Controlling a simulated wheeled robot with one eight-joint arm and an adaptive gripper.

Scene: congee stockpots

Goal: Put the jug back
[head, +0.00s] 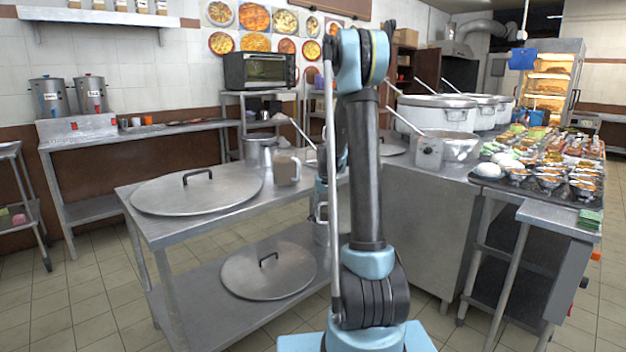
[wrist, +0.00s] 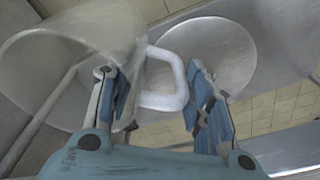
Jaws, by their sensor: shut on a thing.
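The jug (head: 285,171) is a pale, see-through vessel with a handle. My gripper (wrist: 152,80) is shut on the handle. In the head view my arm hides most of the gripper.
The steel table (head: 150,227) carries a large round lid (head: 160,196), with another lid (head: 250,275) on its lower shelf. Large stockpots (head: 430,115) and a tray of food cups (head: 550,180) are to the right.

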